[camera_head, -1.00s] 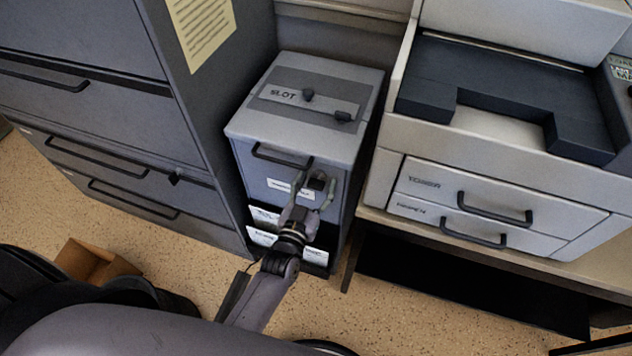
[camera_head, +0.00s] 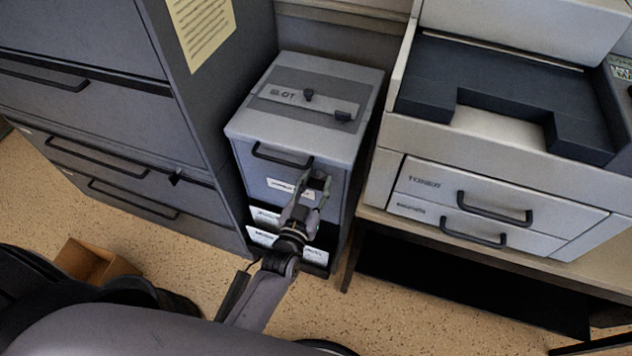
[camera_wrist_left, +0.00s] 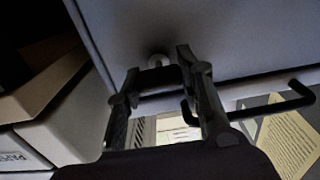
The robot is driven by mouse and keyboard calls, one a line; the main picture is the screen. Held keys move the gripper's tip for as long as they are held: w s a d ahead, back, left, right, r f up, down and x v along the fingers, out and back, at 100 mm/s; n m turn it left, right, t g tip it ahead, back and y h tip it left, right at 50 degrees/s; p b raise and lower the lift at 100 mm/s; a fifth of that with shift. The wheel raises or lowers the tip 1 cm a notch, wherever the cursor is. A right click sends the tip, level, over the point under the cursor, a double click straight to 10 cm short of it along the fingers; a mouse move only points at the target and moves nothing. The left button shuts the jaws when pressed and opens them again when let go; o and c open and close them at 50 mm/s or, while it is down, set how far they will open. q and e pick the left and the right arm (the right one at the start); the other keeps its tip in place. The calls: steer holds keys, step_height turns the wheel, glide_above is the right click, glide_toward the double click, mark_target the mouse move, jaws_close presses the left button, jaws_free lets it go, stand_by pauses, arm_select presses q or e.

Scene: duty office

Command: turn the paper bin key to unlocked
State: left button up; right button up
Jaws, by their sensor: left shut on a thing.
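The paper bin (camera_head: 270,176) is a grey box with a lighter lid marked SLOT (camera_head: 357,92), standing between a cabinet and a printer. My left gripper (camera_head: 314,180) is at the upper right of its front, right of the bin's black handle (camera_head: 282,160). In the left wrist view my left gripper (camera_wrist_left: 160,76) has its fingers against the bin front (camera_wrist_left: 240,35), closed around the key's place. A small pale round lock part (camera_wrist_left: 158,60) shows between the fingertips. The fingers hide most of the key, so its turned position cannot be read. My right gripper is out of view.
A dark filing cabinet (camera_head: 95,125) stands close on the left. The printer (camera_head: 480,205) with a TONER drawer is close on the right. A cardboard box (camera_head: 92,262) lies on the floor at lower left. Open floor (camera_head: 400,315) shows in front.

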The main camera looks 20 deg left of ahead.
arm_select(q)
steer(key=shift+n, duration=0.4)
steer(key=shift+c, duration=0.3)
steer(key=n, duration=0.3)
steer(key=shift+a+p, duration=0.1)
steer(key=shift+p, duration=0.25)
steer(key=n, duration=0.4)
steer(key=shift+n, duration=0.3)
steer(key=n, duration=0.4)
steer(key=shift+a+f+n+b, duration=0.15)
steer(key=shift+f+n+b, duration=0.05)
steer(key=shift+n+b, duration=0.15)
steer(key=n+b, duration=0.1)
steer(key=n, duration=0.3)
steer(key=shift+n, duration=0.35)
steer(key=o, duration=1.2)
